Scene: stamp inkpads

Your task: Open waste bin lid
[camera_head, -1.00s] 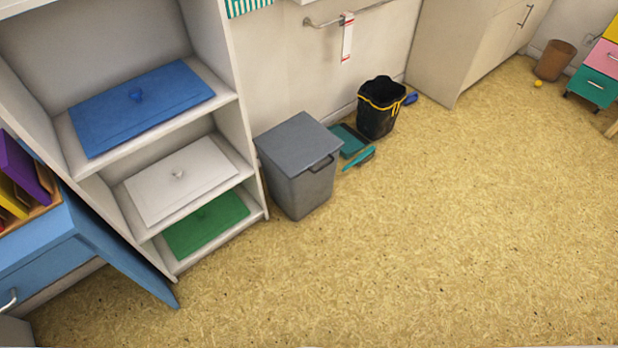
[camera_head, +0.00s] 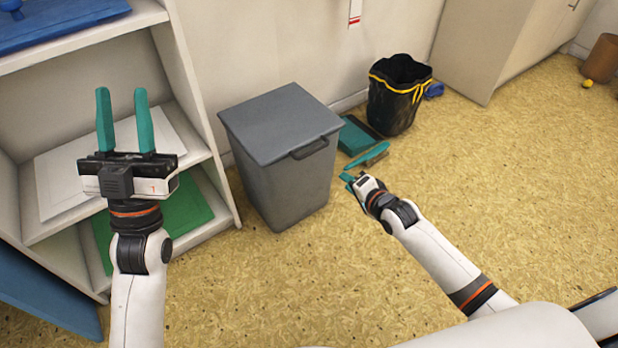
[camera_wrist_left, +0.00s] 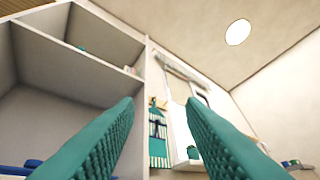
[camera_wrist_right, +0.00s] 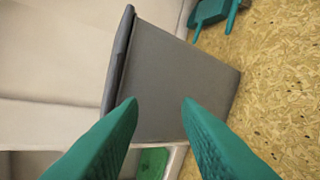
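The grey waste bin (camera_head: 285,185) stands on the floor in the middle of the head view, beside the shelf unit. Its flat lid (camera_head: 278,122) is closed, with a handle (camera_head: 310,148) at the front edge. My left gripper (camera_head: 125,120) is raised in front of the shelves, left of the bin, open and empty, fingers pointing up. My right gripper (camera_head: 350,182) is low, just right of the bin and apart from it. In the right wrist view its fingers (camera_wrist_right: 158,115) are open and empty, with the bin's side (camera_wrist_right: 180,85) beyond them.
The white shelf unit (camera_head: 185,75) stands close left of the bin. A teal dustpan (camera_head: 355,135) and brush (camera_head: 370,155) lie right of it, near a black-lined bucket (camera_head: 398,95). The floor (camera_head: 540,190) at the right is clear.

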